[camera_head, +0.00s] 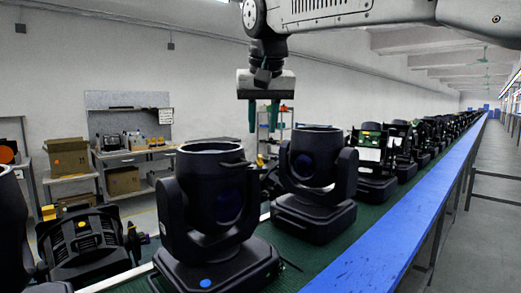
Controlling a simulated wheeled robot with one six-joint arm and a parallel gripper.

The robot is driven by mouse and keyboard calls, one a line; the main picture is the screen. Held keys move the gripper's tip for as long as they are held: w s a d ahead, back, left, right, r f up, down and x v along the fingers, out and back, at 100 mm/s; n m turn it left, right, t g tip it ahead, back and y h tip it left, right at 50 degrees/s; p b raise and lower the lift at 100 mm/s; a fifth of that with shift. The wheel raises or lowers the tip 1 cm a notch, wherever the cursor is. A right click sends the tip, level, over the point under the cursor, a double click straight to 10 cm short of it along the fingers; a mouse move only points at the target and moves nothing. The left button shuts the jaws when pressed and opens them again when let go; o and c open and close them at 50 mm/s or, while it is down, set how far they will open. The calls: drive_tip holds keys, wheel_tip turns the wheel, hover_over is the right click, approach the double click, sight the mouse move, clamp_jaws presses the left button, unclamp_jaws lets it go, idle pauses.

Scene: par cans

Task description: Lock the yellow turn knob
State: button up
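My gripper (262,118) hangs at the upper middle, pointing down. Its two greenish fingers are apart, with nothing visible between them. It is above the row of black stage lights, and apart from them in the picture. A black ribbed light (88,248) lies at the lower left.
Large black moving-head lights (215,205) and (318,175) stand on a green belt (345,235) with a blue edge rail (410,240). More lights recede to the right. A workbench (135,155) and cardboard boxes (68,157) stand behind at left. The aisle at right is clear.

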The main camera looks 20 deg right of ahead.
sight(260, 156)
drive_tip(key=x, duration=0.7)
drive_tip(key=shift+w+f, duration=0.2)
clamp_jaws()
